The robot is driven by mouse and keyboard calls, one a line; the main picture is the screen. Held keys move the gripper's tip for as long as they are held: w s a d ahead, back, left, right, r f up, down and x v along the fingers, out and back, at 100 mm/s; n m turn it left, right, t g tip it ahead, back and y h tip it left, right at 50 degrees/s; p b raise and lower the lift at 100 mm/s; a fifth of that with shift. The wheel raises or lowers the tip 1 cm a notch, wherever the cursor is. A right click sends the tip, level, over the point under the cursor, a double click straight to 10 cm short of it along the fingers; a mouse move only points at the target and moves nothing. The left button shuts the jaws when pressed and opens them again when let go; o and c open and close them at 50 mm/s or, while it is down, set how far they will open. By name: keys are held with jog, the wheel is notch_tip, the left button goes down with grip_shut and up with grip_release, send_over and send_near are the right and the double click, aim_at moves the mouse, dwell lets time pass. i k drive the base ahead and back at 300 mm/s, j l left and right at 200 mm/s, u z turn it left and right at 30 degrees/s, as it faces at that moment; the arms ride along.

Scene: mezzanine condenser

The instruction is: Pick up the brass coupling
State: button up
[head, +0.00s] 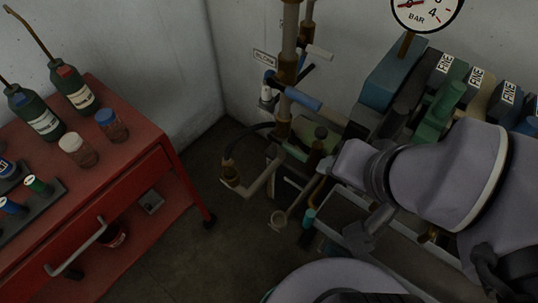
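I cannot single out the brass coupling for certain. A small brass-coloured piece (430,236) shows at the right, low down beside my pale arm and partly hidden by it. Other brass-toned fittings sit on the upright pipe (287,70) near the wall corner. My arm comes in from the right, and a grey part that looks like my gripper (362,238) is over the grey tray-like surface, left of the brass-coloured piece. Its fingertips are too dark and small to read, and I see nothing clearly held.
A red cart (150,150) at the left carries dark oil cans (75,90), jars (112,125) and a dark rack (35,205). A pressure gauge (425,8) and labelled blocks (445,85) stand at the upper right. Dark floor (190,250) is open between cart and pipes.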

aim_at(228, 166)
jog(key=j+z, duration=0.4)
jog(key=j, duration=0.15)
jog(key=j+z, duration=0.4)
jog(key=k+j+z, duration=0.15)
jog(key=j+z, duration=0.25)
jog(key=j, duration=0.2)
jog(key=k+j+z, duration=0.15)
jog(key=j+z, duration=0.25)
jog(key=j, duration=0.15)
